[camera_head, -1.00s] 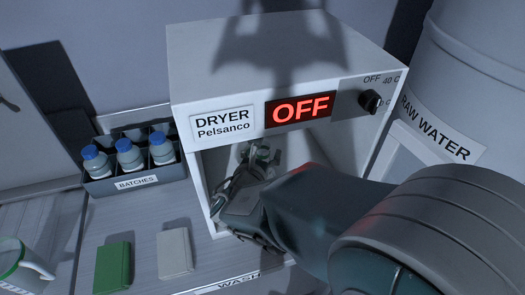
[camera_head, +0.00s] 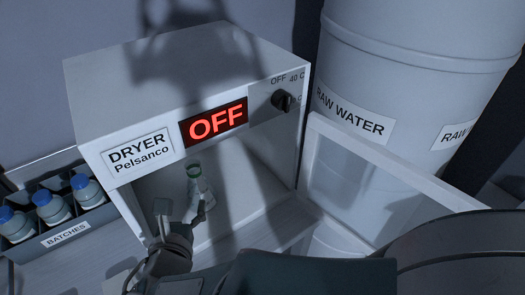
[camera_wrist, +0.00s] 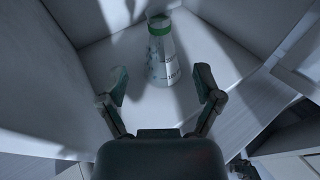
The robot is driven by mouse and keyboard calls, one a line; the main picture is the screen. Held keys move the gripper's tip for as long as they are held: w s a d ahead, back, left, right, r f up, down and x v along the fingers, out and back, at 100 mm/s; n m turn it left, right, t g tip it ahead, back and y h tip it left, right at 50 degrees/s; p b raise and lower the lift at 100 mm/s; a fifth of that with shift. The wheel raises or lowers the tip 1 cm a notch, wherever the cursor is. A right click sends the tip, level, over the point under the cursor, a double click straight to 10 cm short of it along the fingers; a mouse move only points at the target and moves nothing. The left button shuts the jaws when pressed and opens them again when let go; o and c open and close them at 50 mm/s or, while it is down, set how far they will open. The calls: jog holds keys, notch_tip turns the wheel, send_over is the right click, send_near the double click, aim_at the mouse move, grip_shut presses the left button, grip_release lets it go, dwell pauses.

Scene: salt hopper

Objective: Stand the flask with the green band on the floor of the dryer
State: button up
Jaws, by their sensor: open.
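The flask with the green band (camera_head: 199,186) stands upright on the floor of the dryer (camera_head: 104,85), inside its open front. In the wrist view the flask (camera_wrist: 162,55) is clear glass with dark markings and a green band near its neck. My gripper (camera_head: 180,212) is at the dryer's opening, in front of the flask. In the wrist view my gripper (camera_wrist: 160,88) is open, its two fingers spread apart on either side below the flask, with nothing held between them.
The dryer door (camera_head: 375,185) stands open to the right, before the raw water drum (camera_head: 400,60). A batches rack (camera_head: 75,232) with several blue-capped bottles stands left of the dryer. The dryer's display reads OFF.

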jog(key=w+d+m+g+h, duration=0.2)
jog(key=d+m+g+h, duration=0.15)
jog(key=d+m, duration=0.65)
jog(key=w+d+m+g+h, duration=0.3)
jog(key=d+m, duration=0.4)
jog(key=d, duration=0.6)
jog(key=s+d+r+m+g+y, duration=0.1)
jog(key=s+d+m, duration=0.3)
jog(key=m, duration=0.6)
jog(key=s+d+r+m+g+y, duration=0.2)
jog(key=d+m, duration=0.4)
jog(key=m, duration=0.4)
jog(key=s+y, duration=0.1)
jog(key=s, duration=0.1)
jog(key=shift+s+d, duration=0.2)
jog(key=shift+s, duration=0.1)
jog(key=shift+r+y, duration=0.1)
jog(key=shift+y, duration=0.15)
